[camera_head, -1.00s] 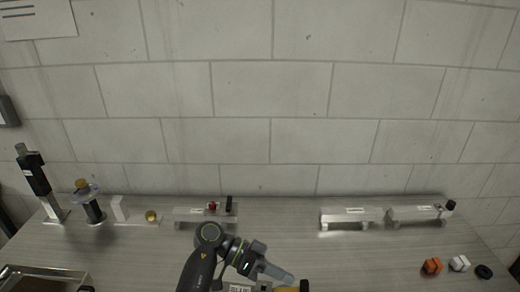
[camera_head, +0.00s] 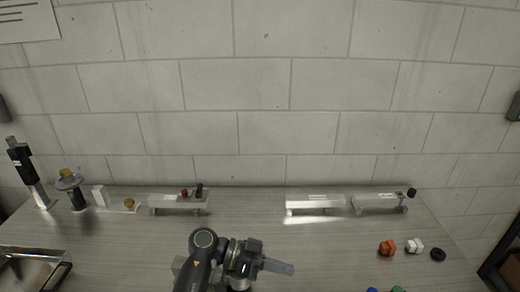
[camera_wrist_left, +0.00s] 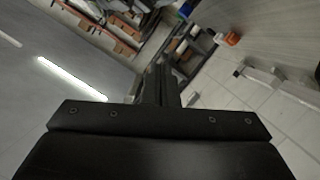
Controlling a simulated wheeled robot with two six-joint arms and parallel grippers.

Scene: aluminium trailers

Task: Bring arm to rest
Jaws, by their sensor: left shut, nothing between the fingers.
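My left arm reaches up from the bottom middle of the head view, bent at a dark joint. Its left gripper (camera_head: 280,267) points right, above the front part of the grey table (camera_head: 110,235). The fingers are together, with nothing between them. In the left wrist view the dark closed fingers (camera_wrist_left: 158,85) stick out past the black gripper body. My right gripper is not in view.
Aluminium trailers (camera_head: 178,199), (camera_head: 315,204) and (camera_head: 375,204) stand along the back by the block wall. Orange (camera_head: 387,247), white (camera_head: 414,246) and black (camera_head: 437,254) pieces lie at right. A metal tray (camera_head: 30,268) is at front left. The table's middle is clear.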

